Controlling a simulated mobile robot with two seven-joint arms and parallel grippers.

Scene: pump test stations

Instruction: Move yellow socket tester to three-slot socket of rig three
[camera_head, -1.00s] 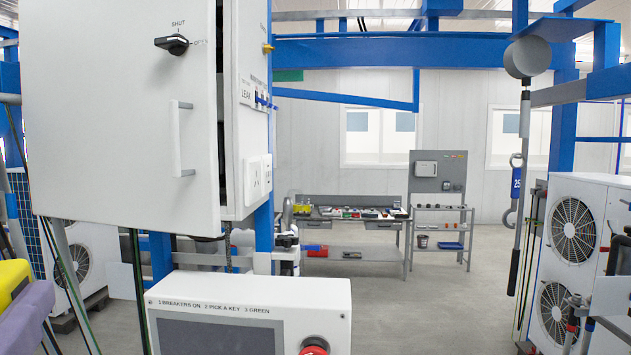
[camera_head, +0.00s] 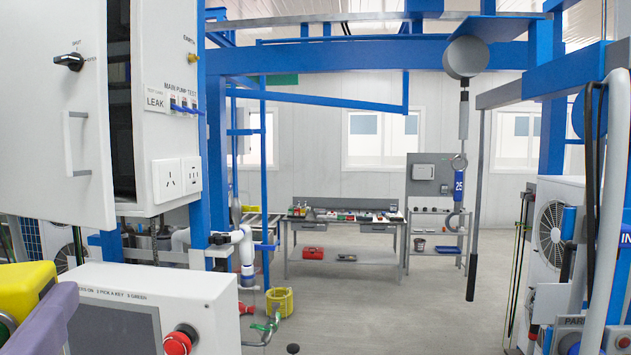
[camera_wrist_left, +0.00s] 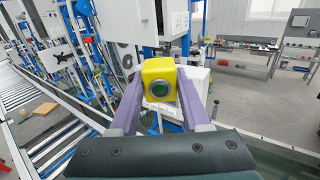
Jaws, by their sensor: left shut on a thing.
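My left gripper (camera_wrist_left: 160,84) is shut on the yellow socket tester (camera_wrist_left: 158,68), a yellow box with a round green face, held between purple fingers in the left wrist view. In the head view the tester (camera_head: 22,288) is cut off at the lower left edge. Two white sockets, a left one (camera_head: 167,181) and a right one (camera_head: 191,174), are on the side of a white cabinet (camera_head: 150,135); the left one appears to have three slots. The tester is apart from them, lower and to the left. No rig number is readable here. My right gripper is not in view.
The cabinet door (camera_head: 55,130) stands ajar. A control panel (camera_head: 150,310) with a red button (camera_head: 178,342) is below the sockets. White pipework (camera_head: 240,240) is to the right. A grey rod (camera_head: 475,200) hangs at right. Floor in the middle is clear.

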